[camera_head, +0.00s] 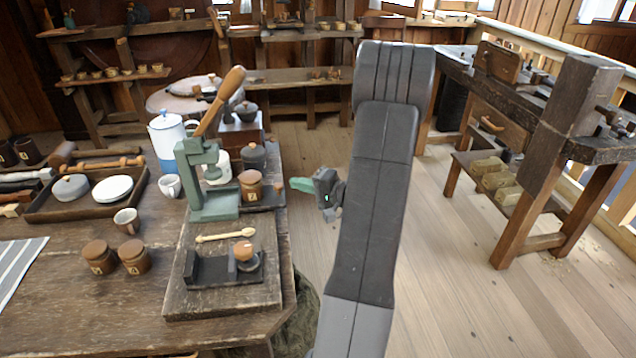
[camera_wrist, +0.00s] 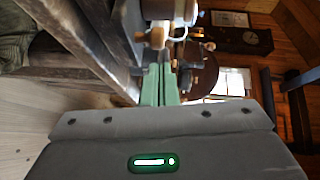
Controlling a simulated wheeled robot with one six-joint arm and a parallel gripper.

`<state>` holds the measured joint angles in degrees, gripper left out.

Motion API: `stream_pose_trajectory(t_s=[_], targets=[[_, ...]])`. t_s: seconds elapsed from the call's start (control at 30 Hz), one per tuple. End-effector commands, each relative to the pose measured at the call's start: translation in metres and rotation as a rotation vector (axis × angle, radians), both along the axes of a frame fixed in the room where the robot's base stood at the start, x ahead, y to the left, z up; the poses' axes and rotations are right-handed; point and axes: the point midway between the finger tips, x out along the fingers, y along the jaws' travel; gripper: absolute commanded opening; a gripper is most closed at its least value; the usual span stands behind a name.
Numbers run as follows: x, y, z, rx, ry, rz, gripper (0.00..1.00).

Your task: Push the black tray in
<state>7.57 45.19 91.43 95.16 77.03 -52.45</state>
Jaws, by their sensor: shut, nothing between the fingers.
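A low black tray (camera_head: 212,268) lies on the worn wooden board at the front of the bench, in the head view. It has a raised block at its left end, and a small wooden-topped piece (camera_head: 244,253) stands at its right. Another dark, flat base lies behind it under a brown jar (camera_head: 250,186), beside the green lever press (camera_head: 212,180). My gripper (camera_head: 296,185) is right of the bench edge, apart from both, with its green fingers pointing left. In the wrist view the green fingers (camera_wrist: 160,84) are together and empty.
A wooden spoon (camera_head: 225,236) lies between the press and the black tray. Two brown jars (camera_head: 117,258) and a cup (camera_head: 126,221) stand to the left. A brown wooden tray (camera_head: 46,213) is further left. A workbench (camera_head: 555,130) stands at right; open floor lies between.

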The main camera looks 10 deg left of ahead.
Motion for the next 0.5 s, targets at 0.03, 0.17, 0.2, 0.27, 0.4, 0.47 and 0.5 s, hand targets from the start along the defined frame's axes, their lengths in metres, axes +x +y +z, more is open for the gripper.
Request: stream_pose_trajectory(t_s=[0.03,0.17,0.2,0.27,0.4,0.47,0.5], targets=[[-0.0026,0.0052,-0.0004,0.0,0.0,0.002,0.0],[-0.0058,0.0122,-0.0016,0.001,0.0,0.001,0.0],[-0.0064,0.013,-0.0018,0.001,0.0,0.0,0.0],[-0.0067,0.0135,-0.002,0.0,0.0,0.0,0.0],[-0.0067,0.0135,-0.0021,0.0,-0.001,0.0,0.0],[-0.0066,0.0134,-0.0021,0.0,-0.001,0.0,0.0],[-0.0066,0.0134,-0.0021,0.0,-0.001,0.0,0.0]])
